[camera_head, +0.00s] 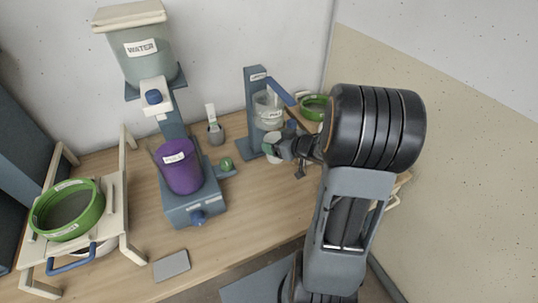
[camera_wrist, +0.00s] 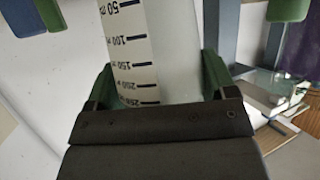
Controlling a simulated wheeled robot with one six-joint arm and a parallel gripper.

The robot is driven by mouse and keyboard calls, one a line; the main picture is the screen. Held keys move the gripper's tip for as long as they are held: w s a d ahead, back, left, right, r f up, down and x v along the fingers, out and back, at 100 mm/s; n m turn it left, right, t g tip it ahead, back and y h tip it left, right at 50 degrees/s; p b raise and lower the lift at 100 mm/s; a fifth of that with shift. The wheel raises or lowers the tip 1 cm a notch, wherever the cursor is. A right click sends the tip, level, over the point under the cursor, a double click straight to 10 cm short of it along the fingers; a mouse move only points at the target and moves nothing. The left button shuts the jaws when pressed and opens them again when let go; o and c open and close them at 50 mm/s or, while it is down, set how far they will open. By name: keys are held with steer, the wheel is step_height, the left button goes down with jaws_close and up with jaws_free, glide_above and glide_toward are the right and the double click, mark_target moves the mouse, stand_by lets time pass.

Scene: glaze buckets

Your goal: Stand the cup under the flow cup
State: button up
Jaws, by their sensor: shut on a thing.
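The cup (camera_head: 274,153) is pale, and in the wrist view the cup (camera_wrist: 178,50) shows a printed ml scale. My gripper (camera_head: 284,148) is shut on it, with green fingers on both sides of the cup in the wrist view (camera_wrist: 158,82). The flow cup (camera_head: 268,108) is a clear vessel on a blue-grey stand (camera_head: 253,95). The held cup is just below the flow cup in the head view. I cannot tell whether its base touches the stand or table, or whether it is centred.
A purple bucket (camera_head: 181,168) sits on a blue-grey mixer under a WATER tank (camera_head: 143,52). A green-rimmed sieve (camera_head: 66,209) rests on a wooden frame at left. A green ring (camera_head: 315,107) lies behind my arm. A grey slab (camera_head: 171,265) lies at the front. The middle front table is clear.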

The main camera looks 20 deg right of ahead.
steer(key=shift+w+a+f+b, duration=0.2)
steer(key=shift+w+f, duration=0.45)
steer(key=shift+f, duration=0.75)
steer(key=shift+w+a+f+b, duration=0.1)
steer(key=shift+w+f+b, duration=0.15)
steer(key=shift+w+f, duration=0.8)
steer(key=shift+w+a+f+b, duration=0.15)
steer(key=shift+w+f+b, duration=0.15)
steer(key=shift+f, duration=1.4)
steer(key=shift+f, duration=0.2)
steer(key=o, duration=0.9)
steer(key=shift+r, duration=0.1)
